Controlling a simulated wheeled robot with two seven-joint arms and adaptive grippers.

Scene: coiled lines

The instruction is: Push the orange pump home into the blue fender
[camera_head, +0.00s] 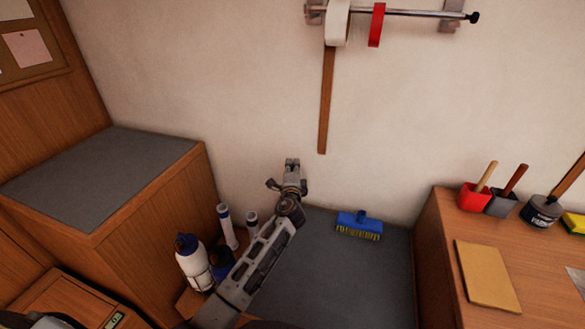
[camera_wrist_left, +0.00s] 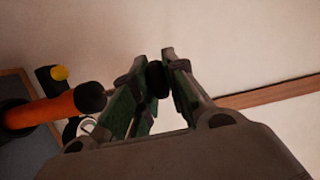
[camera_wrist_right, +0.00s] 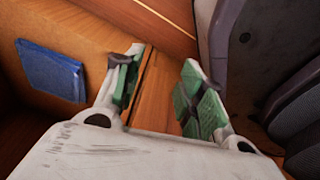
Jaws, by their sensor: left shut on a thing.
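My left gripper (camera_head: 291,168) is raised in front of the wall in the head view. In the left wrist view its fingertips (camera_wrist_left: 158,70) close on a small dark piece (camera_wrist_left: 157,80). An orange cylinder (camera_wrist_left: 50,110) with a black end, likely the orange pump, lies left of the fingers there. I cannot tell whether it joins the dark piece. I cannot pick out the blue fender with certainty. My right gripper (camera_wrist_right: 160,78) has its fingers apart with nothing between them, beside wooden surfaces. It is not visible in the head view.
A blue brush (camera_head: 358,224) lies on the grey surface (camera_head: 345,280). White bottles (camera_head: 192,262) and tubes stand left of my left arm. The right bench holds red and grey holders (camera_head: 472,198) and a tan board (camera_head: 485,277). A blue pad (camera_wrist_right: 52,72) shows in the right wrist view.

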